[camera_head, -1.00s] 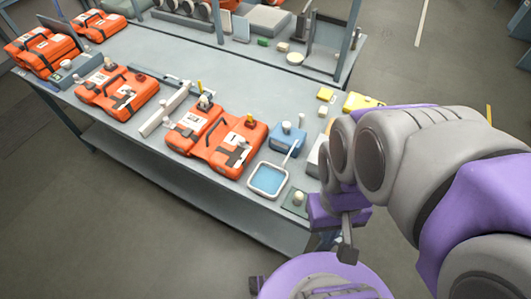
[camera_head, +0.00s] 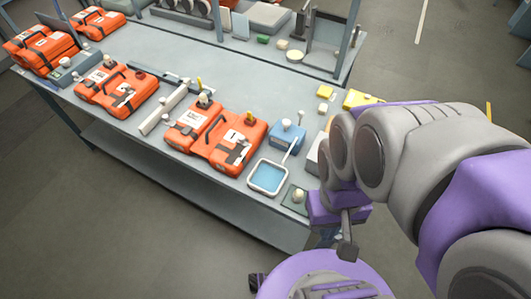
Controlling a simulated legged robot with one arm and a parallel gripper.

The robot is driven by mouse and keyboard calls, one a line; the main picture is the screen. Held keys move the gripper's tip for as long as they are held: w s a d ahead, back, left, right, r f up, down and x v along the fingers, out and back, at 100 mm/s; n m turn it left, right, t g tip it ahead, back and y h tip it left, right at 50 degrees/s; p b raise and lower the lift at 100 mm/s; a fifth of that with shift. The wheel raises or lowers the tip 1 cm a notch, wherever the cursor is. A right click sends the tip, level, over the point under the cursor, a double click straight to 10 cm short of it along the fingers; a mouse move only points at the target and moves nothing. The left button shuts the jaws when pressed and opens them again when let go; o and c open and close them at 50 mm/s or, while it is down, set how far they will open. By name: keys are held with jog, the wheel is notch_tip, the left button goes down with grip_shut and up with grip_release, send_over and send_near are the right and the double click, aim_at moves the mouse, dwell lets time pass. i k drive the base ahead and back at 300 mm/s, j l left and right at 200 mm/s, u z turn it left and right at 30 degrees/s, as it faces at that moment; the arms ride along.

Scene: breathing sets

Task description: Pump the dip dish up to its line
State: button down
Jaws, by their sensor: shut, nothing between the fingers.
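The dip dish (camera_head: 251,184) is a square, white-rimmed dish near the table's front right, with blue liquid inside. I cannot make out a line on it from here. A blue box (camera_head: 286,137) with pale knobs stands behind it, and a pale spout or rod slopes from the box to the dish. A dark green pad (camera_head: 290,204) with a pale round knob (camera_head: 298,195) lies right of the dish. My gripper (camera_head: 347,247) hangs off the table's front right edge, pointing down, apart from the dish and knob. It is shut and empty.
Orange cases (camera_head: 238,146) stand left of the dish, with a pale bar (camera_head: 163,112) between two groups of them. Yellow items (camera_head: 360,100) lie at the back right. A shelf post (camera_head: 348,45) rises behind. The grey table (camera_head: 240,75) is clear in its middle.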

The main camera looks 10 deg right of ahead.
aim_at(287, 123)
jog(key=j+z, duration=0.6)
jog(key=z, duration=0.15)
